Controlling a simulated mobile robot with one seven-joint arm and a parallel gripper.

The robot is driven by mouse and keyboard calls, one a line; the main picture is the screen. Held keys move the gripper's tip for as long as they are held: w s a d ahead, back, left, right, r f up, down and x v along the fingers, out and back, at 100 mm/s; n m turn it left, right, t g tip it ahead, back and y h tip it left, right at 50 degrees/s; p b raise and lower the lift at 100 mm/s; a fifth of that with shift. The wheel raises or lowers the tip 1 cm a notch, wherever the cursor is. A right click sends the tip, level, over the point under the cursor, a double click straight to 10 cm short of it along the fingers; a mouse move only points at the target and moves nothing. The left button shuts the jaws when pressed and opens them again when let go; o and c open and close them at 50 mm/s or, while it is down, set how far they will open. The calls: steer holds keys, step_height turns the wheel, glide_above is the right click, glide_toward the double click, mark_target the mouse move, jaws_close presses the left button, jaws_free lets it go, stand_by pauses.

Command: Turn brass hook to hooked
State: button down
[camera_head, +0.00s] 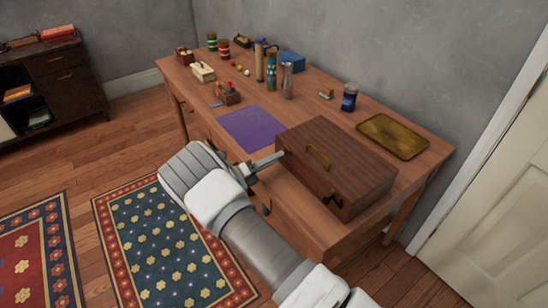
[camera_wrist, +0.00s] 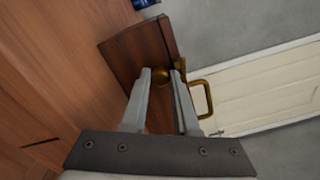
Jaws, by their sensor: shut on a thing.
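A dark brown wooden case (camera_head: 345,160) lies on the desk, with a brass handle (camera_head: 319,157). It also fills the middle of the wrist view (camera_wrist: 125,62). My gripper (camera_head: 281,155) is at the case's left end in the head view, its fingers pointing at it. In the wrist view, my gripper's fingertips (camera_wrist: 162,72) are at the case, around a rounded brass piece of the brass hook (camera_wrist: 161,77). More brass shows beside the right fingertip. The hook's full shape and angle are hidden by the fingers. The head view does not show the hook clearly.
The brass handle (camera_wrist: 205,99) stands out close to the right finger. A purple mat (camera_head: 250,128) lies left of the case, and a brass tray (camera_head: 393,136) lies behind it. Jars and small boxes crowd the desk's far left. A door (camera_head: 490,215) is at the right.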

steer(key=shift+f, duration=0.15)
stand_by(0.3)
steer(key=c, duration=0.7)
jaws_free()
steer(key=v, duration=1.7)
steer(key=shift+s+a, duration=0.2)
